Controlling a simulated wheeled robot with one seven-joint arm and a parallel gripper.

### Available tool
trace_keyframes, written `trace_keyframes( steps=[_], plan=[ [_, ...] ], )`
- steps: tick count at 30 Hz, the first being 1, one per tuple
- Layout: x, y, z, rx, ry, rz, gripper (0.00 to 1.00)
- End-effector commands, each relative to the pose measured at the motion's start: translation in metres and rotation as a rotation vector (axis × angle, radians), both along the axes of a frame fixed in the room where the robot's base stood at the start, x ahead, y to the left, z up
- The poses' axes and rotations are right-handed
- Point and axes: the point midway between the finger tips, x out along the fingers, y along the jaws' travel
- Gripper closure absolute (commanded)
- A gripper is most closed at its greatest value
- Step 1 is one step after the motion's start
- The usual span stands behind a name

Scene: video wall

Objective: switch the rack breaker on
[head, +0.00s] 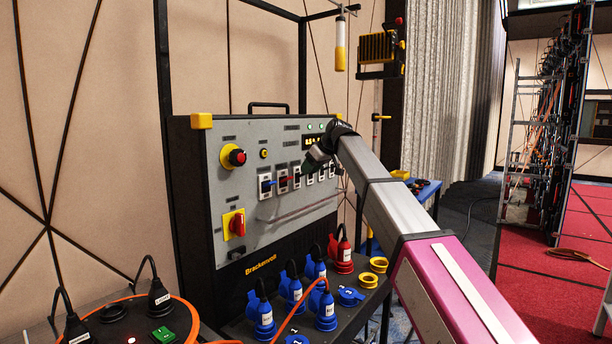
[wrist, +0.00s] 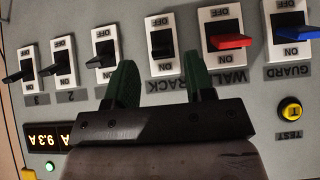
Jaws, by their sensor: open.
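The rack breaker (wrist: 162,42) is a black lever in a white plate, shown upside down in the wrist view. Its plate has OFF at the picture's top and ON at the bottom, above the RACK label. I cannot tell for sure which way its lever is thrown. My gripper (wrist: 163,82) is open and empty, its two green fingers apart on either side of the RACK label, on the ON side of the lever. Contact does not show. In the head view my gripper (head: 314,158) is close to the breaker row on the grey panel (head: 240,205) and hides some of it.
Beside the rack breaker are the red wall breaker (wrist: 230,41) and the blue guard breaker (wrist: 297,34). On its other side are black numbered breakers (wrist: 104,48). A yellow test button (wrist: 290,110) and a lit display (wrist: 42,138) are nearby. A rail (head: 300,210) runs below the row.

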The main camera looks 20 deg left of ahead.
Motion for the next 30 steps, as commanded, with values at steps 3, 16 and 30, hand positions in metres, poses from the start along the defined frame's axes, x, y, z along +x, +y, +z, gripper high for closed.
trace_keyframes(
  steps=[3,16,30],
  plan=[
    [-0.005,-0.015,0.018,0.001,-0.001,-0.001,0.51],
    [-0.012,-0.04,0.048,-0.001,0.0,0.0,0.51],
    [-0.01,-0.045,0.038,-0.006,0.008,-0.013,0.51]
  ],
)
